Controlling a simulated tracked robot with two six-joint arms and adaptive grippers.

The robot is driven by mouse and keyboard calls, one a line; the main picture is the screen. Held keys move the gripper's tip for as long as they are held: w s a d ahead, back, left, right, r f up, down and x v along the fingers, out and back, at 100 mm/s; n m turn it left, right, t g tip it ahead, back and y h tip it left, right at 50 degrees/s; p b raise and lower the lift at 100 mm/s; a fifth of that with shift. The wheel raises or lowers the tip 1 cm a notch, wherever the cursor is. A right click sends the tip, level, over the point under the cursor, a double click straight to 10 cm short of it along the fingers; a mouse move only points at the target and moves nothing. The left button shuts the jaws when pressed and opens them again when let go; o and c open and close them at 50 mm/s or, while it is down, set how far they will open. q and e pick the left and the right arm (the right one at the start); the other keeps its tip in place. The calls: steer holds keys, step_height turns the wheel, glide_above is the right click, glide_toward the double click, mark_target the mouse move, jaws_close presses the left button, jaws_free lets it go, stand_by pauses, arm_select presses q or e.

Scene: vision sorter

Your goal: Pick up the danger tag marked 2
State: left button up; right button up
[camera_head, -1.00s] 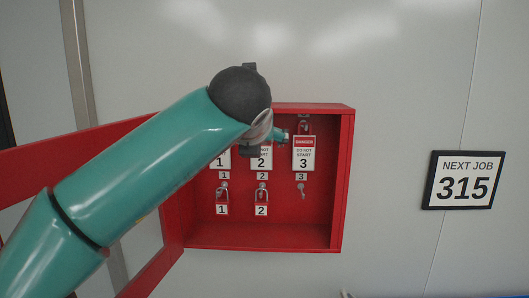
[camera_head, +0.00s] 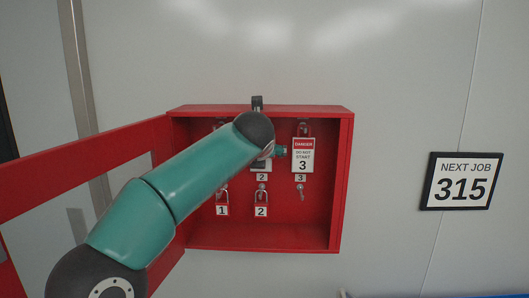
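The danger tag marked 2 (camera_head: 261,167) hangs in the middle of the open red cabinet. My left arm's dark wrist covers nearly all of it; only a strip of its lower part shows above the small label 2 (camera_head: 262,177). My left gripper (camera_head: 279,151) is at the tag's upper part, in front of the cabinet. Its fingers are mostly hidden behind the wrist, so I cannot tell whether they are open or touch the tag. My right gripper is not in view.
Danger tag 3 (camera_head: 303,157) hangs close on the right, with a key (camera_head: 300,191) below. Padlocks 1 (camera_head: 222,209) and 2 (camera_head: 261,210) hang lower. The cabinet door (camera_head: 80,165) stands open at left. A sign reading 315 (camera_head: 461,182) is on the wall.

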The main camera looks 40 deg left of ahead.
arm_select(q)
steer(key=c, duration=1)
steer(key=shift+r, duration=0.1)
